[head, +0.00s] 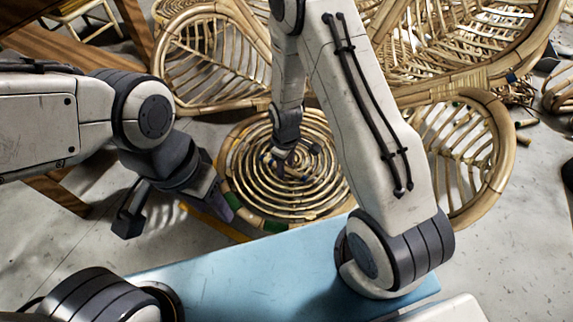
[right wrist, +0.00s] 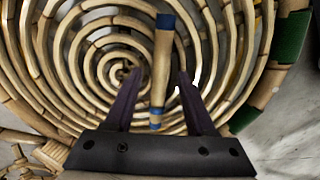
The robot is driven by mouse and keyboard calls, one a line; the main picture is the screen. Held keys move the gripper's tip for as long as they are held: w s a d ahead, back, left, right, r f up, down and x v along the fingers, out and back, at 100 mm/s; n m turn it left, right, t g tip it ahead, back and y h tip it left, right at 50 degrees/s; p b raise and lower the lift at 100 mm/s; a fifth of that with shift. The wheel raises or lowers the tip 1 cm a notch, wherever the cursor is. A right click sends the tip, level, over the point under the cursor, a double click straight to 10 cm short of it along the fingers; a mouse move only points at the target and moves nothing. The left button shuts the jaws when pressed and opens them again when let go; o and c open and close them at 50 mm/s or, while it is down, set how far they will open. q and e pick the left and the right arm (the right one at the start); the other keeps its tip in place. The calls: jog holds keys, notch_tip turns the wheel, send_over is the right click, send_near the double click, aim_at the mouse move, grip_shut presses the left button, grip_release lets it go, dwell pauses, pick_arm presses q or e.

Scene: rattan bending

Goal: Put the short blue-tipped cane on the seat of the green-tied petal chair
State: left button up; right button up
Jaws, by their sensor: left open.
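The green-tied petal chair has a round spiral seat (head: 250,190) in the middle of the head view, with green ties (head: 276,226) on its front rim. The seat (right wrist: 60,75) fills most of the right wrist view. The short blue-tipped cane (right wrist: 162,65) lies between the fingers of my right gripper (right wrist: 158,80), over the seat's spiral. Gaps show on both sides, so the gripper looks open around it. In the head view my right gripper (head: 286,158) is low over the seat and largely hides the cane. My left gripper (head: 182,208) is open and empty, left of the seat.
A blue surface (head: 240,275) lies in front of the chair. Other rattan chairs (head: 215,60) crowd the back and right (head: 465,150). A wooden frame (head: 130,50) stands at the left. Grey floor shows at right (head: 525,220).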

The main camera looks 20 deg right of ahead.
jog(key=shift+r, duration=0.1)
notch_tip(320, 180, up, 11)
jog(key=p, duration=0.8)
notch_tip(320, 180, up, 9)
send_over(286, 168)
jog(key=s+a, duration=0.2)
jog(key=a, duration=0.3)
jog(key=s+a+r, duration=0.2)
jog(key=s+r, duration=0.5)
jog(key=s, duration=0.2)
jog(key=s+a+r+m+y, duration=0.1)
jog(key=s+a+r, duration=0.1)
jog(key=s+r, duration=0.6)
jog(key=shift+s+r, duration=0.2)
jog(key=shift+s, duration=0.55)
jog(key=shift+a, duration=0.1)
notch_tip(286, 168, up, 48)
jog(key=p, duration=4.8)
jog(key=shift+f, duration=0.1)
